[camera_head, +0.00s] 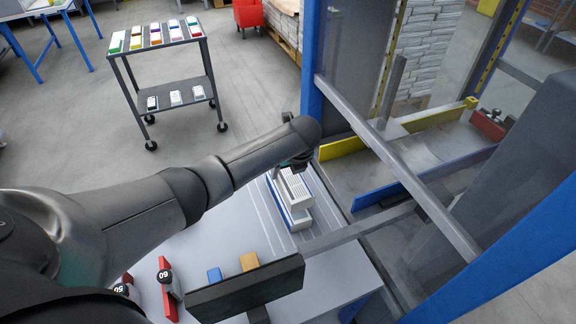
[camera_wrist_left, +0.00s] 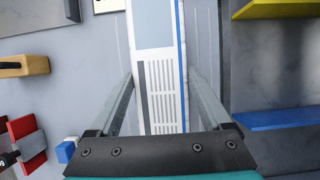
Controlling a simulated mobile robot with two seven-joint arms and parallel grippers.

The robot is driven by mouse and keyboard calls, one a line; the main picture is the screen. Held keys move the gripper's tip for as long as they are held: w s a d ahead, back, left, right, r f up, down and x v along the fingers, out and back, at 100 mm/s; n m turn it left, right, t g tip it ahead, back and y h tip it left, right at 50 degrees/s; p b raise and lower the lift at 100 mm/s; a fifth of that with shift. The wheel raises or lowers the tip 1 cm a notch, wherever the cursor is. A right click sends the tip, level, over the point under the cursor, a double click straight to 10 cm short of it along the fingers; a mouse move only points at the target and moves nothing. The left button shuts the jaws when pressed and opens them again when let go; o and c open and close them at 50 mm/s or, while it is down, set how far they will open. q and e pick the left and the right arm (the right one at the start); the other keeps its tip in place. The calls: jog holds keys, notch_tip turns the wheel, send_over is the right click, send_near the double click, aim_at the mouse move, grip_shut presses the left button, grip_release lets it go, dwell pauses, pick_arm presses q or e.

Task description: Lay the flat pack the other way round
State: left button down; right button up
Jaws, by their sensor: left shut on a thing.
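The flat pack (camera_head: 292,187) is a long white pack with printed grey lines and a blue stripe along one edge. It lies on the grey table (camera_head: 225,240) or just above it; I cannot tell which. In the left wrist view the pack (camera_wrist_left: 157,70) runs lengthwise between the two fingers, with a pale blue-grey panel at its far part and barred print at its near part. My left gripper (camera_head: 297,163) is shut on it, and its fingers show along both sides in the wrist view (camera_wrist_left: 158,95). The arm hides part of the gripper. My right gripper is out of view.
A dark upright panel (camera_head: 245,290) stands at the table's front, with a blue block (camera_head: 214,274) and a wooden block (camera_head: 249,261) behind it. Red holders (camera_head: 166,285) stand left. A blue-framed machine with a grey bar (camera_head: 395,165) closes off the right. A trolley (camera_head: 158,45) stands behind.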

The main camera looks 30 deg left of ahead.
aim_at(288, 180)
pick_arm(q)
notch_tip(288, 180, down, 4)
jog(key=b, duration=0.2)
jog(key=shift+f+b, duration=0.25)
jog(key=shift+b, duration=0.05)
jog(key=shift+f, duration=0.25)
jog(key=shift+f+b, duration=0.45)
jog(key=shift+c, duration=0.2)
grip_release()
jog(key=shift+o, duration=0.2)
jog(key=p+v, duration=0.5)
jog(key=v, duration=1)
jog(key=shift+s+d+r, duration=0.1)
jog(key=shift+r, duration=0.05)
